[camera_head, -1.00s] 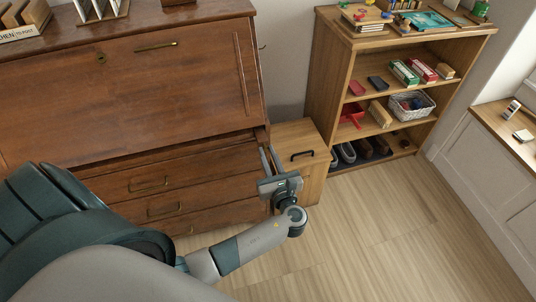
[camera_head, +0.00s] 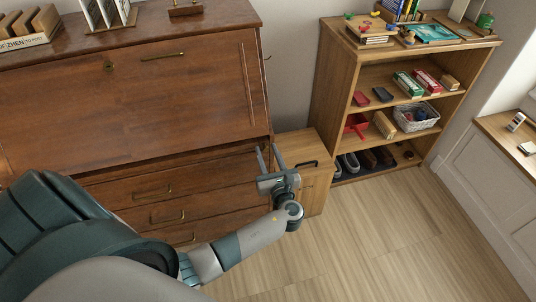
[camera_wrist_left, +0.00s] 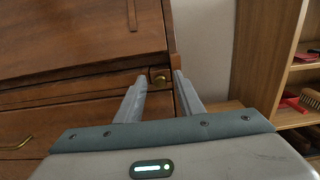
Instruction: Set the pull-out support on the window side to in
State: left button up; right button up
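The wooden desk (camera_head: 190,95) has its front flap shut. The pull-out support (camera_wrist_left: 161,86) on the window side is at the desk's right end below the flap, with a small brass knob (camera_wrist_left: 161,77) on its front. In the wrist view it looks about flush with the desk front; I cannot tell exactly. My left gripper (camera_head: 268,149) is open at that corner. The left gripper's fingers (camera_wrist_left: 160,78) frame the knob in the wrist view, apart from each other; contact is not clear. In the head view the fingers hide the support. My right gripper is not in view.
Desk drawers (camera_head: 165,190) lie below the support. A low wooden cabinet (camera_head: 310,165) with a dark handle stands close right of my gripper. A shelf unit (camera_head: 335,85) stands behind it, and a window-side ledge (camera_head: 500,135) is at far right. The floor (camera_head: 370,240) is clear.

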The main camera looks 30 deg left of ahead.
pick_arm(q)
jog(key=shift+s+d, duration=0.1)
jog(key=shift+d, duration=0.05)
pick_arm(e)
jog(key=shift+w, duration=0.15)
